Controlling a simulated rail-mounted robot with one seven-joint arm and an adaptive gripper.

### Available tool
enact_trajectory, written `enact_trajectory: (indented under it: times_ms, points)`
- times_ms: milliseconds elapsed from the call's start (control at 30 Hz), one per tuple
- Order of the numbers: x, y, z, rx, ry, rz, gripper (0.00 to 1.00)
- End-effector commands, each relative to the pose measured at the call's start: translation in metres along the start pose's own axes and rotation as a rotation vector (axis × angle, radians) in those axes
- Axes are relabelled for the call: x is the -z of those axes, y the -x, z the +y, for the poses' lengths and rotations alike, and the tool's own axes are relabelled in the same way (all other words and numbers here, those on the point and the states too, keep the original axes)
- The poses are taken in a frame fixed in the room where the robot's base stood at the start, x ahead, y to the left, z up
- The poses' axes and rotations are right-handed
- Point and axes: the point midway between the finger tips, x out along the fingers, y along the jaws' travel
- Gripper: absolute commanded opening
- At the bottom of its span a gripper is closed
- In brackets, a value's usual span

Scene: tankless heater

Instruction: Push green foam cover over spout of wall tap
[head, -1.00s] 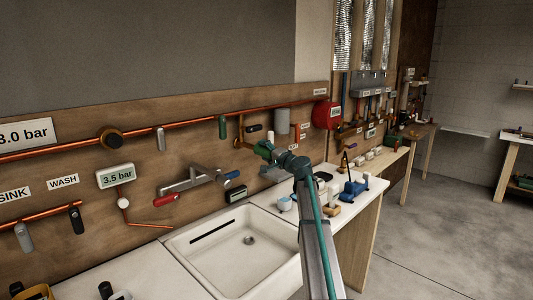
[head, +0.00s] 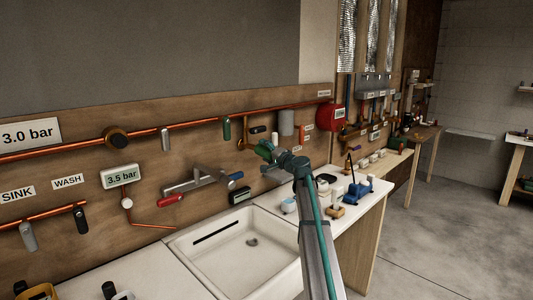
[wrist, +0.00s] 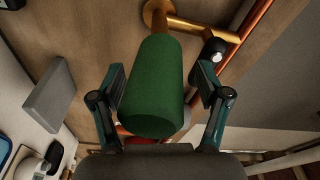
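The green foam cover (wrist: 155,90) fills the middle of the wrist view, its wide end towards me. Its far, narrower end sits around or against the brass wall tap (wrist: 182,25); the spout itself is hidden. My gripper (wrist: 160,82) has one teal finger on each side of the cover. A gap shows between the cover and the right finger; the left finger is very close to it, and contact is unclear. In the head view my gripper (head: 268,153) is at the wooden wall panel beside the tap (head: 244,135), and the cover is hard to make out.
Copper pipe (wrist: 240,55) runs close to the right finger. A grey block-shaped thing (wrist: 50,95) is left of the gripper. A white sink (head: 235,255) and a counter (head: 372,205) with several small items lie below the arm. A red round vessel (head: 329,117) is to the right.

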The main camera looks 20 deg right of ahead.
Motion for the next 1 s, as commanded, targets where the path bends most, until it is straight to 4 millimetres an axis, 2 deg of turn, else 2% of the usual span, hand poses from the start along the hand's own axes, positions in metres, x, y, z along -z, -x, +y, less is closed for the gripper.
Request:
enact_trajectory:
  times_ms: [33, 100, 400, 567, 667, 1000]
  points:
    - [0.000, 0.000, 0.000, 0.000, 0.000, 0.000, 0.89]
    - [0.000, 0.000, 0.000, 0.000, 0.000, 0.000, 0.97]
    - [0.000, 0.001, 0.000, 0.000, 0.000, 0.000, 0.97]
    - [-0.001, 0.010, 0.000, 0.000, 0.000, 0.001, 0.97]
    - [-0.001, 0.024, 0.000, 0.000, 0.000, 0.002, 0.97]
    - [-0.002, 0.088, 0.000, 0.000, 0.001, 0.001, 0.97]
